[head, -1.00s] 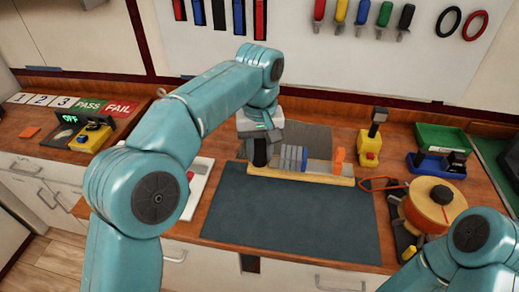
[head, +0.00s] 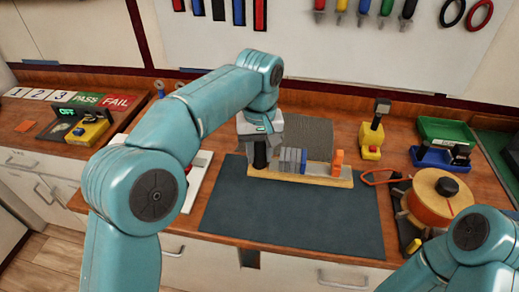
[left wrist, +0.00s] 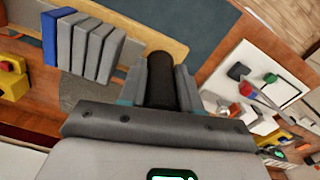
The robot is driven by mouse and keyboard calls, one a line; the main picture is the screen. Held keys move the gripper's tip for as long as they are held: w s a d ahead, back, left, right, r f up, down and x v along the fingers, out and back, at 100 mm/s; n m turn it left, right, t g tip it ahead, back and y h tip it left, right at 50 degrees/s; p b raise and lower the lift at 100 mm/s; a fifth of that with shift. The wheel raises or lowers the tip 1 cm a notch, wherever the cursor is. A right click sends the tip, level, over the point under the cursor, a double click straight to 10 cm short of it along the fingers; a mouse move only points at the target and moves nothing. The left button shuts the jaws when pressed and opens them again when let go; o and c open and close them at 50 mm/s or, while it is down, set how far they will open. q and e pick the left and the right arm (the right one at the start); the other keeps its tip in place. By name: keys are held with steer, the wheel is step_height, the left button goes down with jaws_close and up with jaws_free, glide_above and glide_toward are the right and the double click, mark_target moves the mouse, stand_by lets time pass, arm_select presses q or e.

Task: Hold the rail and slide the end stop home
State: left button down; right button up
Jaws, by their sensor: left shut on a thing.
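The rail is a pale yellow strip (head: 315,180) at the back of the dark mat. Several grey breakers (head: 284,160) and a blue one (left wrist: 49,40) stand side by side on it, nearer its left end. The orange end stop (head: 338,163) stands near the right end, with a gap between it and the breakers. My left gripper (head: 260,152) is at the rail's left end, shut on a black upright grip (left wrist: 160,82), which shows between the fingers in the left wrist view. My right arm shows at bottom right; its gripper is out of view.
A dark mat (head: 290,215) leaves clear room in front of the rail. To the right are an orange spool (head: 437,200), a yellow device (head: 371,142) and a green bin (head: 446,131). A white tray (head: 197,180) lies left. The tool board hangs behind.

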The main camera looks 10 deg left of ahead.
arm_select(q)
steer(key=shift+f+b, duration=4.85)
steer(key=shift+f, duration=2.9)
arm_select(e)
step_height(320, 180, down, 10)
steer(key=shift+r, duration=0.15)
arm_select(q)
steer(key=shift+f, duration=0.15)
arm_select(e)
steer(key=shift+o, duration=0.2)
steer(key=shift+a, duration=0.1)
